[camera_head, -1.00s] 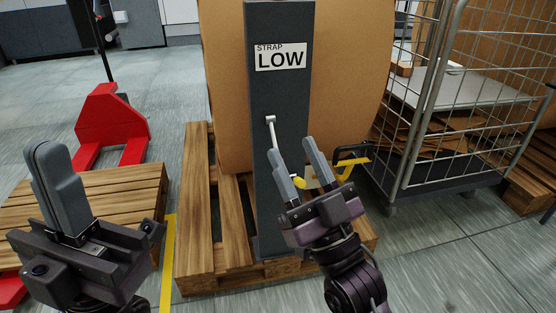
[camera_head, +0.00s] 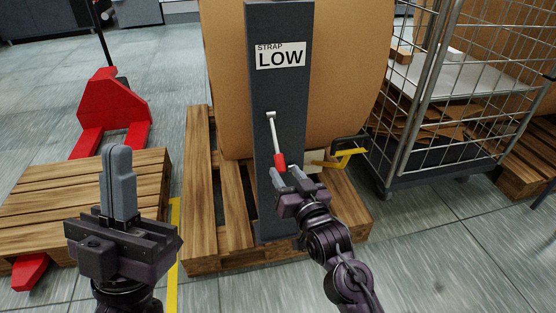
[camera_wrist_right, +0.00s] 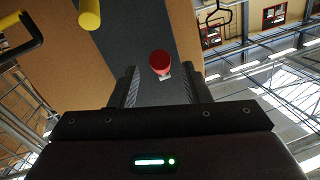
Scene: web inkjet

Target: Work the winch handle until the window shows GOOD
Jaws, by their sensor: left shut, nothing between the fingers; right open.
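The dark winch post (camera_head: 262,100) stands in front of a large brown roll. Its window (camera_head: 280,56) reads "STRAP LOW". The winch handle is a silver crank arm (camera_head: 275,132) hanging down and slightly right, with a red grip (camera_head: 280,162) at its lower end. My right gripper (camera_head: 284,176) is open just below the red grip. In the right wrist view the red grip (camera_wrist_right: 160,62) lies ahead, between the lines of the two open fingers (camera_wrist_right: 160,88), not clasped. My left gripper (camera_head: 118,150) is shut and empty at the left, pointing up, away from the post.
The brown roll (camera_head: 350,70) rests on a wooden pallet (camera_head: 232,215). A yellow bar with a black end (camera_head: 340,160) sticks out right of the handle. A wire cage cart (camera_head: 430,110) stands at right. A red pallet truck (camera_head: 108,105) and another pallet (camera_head: 80,195) are at left.

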